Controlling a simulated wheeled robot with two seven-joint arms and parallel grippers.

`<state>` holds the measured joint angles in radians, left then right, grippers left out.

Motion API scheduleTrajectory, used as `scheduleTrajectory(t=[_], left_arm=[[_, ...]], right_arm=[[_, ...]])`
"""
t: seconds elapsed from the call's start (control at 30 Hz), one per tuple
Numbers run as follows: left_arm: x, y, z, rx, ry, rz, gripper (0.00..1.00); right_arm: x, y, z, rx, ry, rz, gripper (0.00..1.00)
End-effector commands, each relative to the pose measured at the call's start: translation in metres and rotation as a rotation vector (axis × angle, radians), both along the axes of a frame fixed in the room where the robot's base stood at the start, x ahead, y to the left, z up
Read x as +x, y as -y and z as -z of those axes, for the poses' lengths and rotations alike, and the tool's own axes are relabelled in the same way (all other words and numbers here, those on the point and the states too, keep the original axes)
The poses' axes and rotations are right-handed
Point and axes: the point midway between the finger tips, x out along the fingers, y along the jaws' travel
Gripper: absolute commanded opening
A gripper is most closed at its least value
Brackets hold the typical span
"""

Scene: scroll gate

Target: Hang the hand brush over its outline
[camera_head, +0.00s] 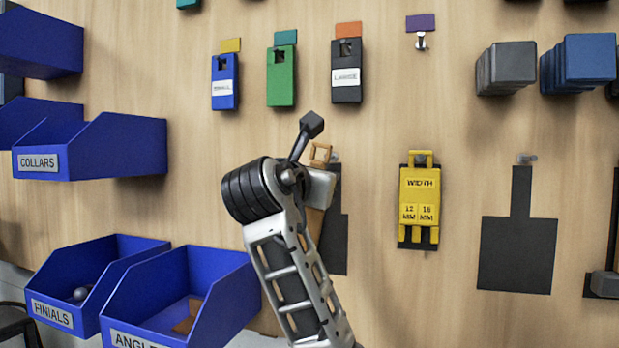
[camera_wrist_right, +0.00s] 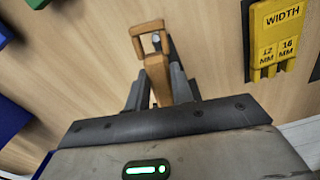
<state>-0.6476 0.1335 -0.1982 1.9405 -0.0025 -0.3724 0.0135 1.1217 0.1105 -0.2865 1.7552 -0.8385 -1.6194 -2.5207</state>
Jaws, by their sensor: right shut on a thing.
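The hand brush shows as a brown wooden handle with a squared loop at its top (camera_head: 319,153), upright in front of the board. My right gripper (camera_head: 306,178) is shut on this handle, seen partly behind my wrist. In the right wrist view the handle (camera_wrist_right: 158,75) stands between the fingers (camera_wrist_right: 160,88), and a grey peg tip (camera_wrist_right: 156,41) shows within the loop's opening; whether the loop is on the peg I cannot tell. A dark outline (camera_head: 335,240) lies on the board behind and right of the brush, with a peg (camera_head: 335,157) at its top. The brush's lower end is hidden.
A yellow width gauge (camera_head: 420,200) hangs to the right. Beyond it is a bare dark outline (camera_head: 518,255) with a peg (camera_head: 527,158). Blue bins (camera_head: 180,290) stand at left. Coloured tags and blocks (camera_head: 281,78) hang above.

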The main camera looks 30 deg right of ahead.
Motion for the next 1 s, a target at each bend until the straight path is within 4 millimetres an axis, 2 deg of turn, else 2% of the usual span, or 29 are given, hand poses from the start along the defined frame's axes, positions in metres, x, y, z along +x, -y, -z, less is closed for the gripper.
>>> scheduleTrajectory(t=[1.0], left_arm=[[-0.001,0.000,0.001,0.000,-0.004,-0.001,0.36]], right_arm=[[0.036,0.042,0.007,-0.001,0.001,0.000,0.00]])
